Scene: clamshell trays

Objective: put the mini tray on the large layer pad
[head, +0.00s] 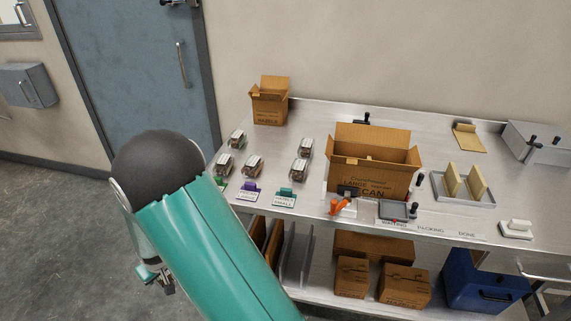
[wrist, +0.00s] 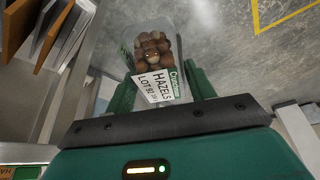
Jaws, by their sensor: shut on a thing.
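My gripper (wrist: 160,88) is shut on a small clear clamshell tray of brown nuts (wrist: 155,48), its white label reading HAZELS. I take this to be the mini tray. It hangs between the two green fingers over the grey floor. In the head view my gripper (head: 158,276) is low at the left, beside the bench and below its top; the tray is hardly visible there. A flat tan pad (head: 468,138) lies at the back right of the bench, and tan pads (head: 453,181) stand upright in a metal tray. I cannot tell which is the large layer pad.
An open carton marked LARGE (head: 368,180) stands mid-bench; a smaller open carton (head: 269,105) stands back left. Several clamshell trays (head: 252,166) sit between them, behind sign holders (head: 285,198). Cartons (head: 405,286) and a blue bin (head: 484,285) are below. The floor (head: 60,240) at left is clear.

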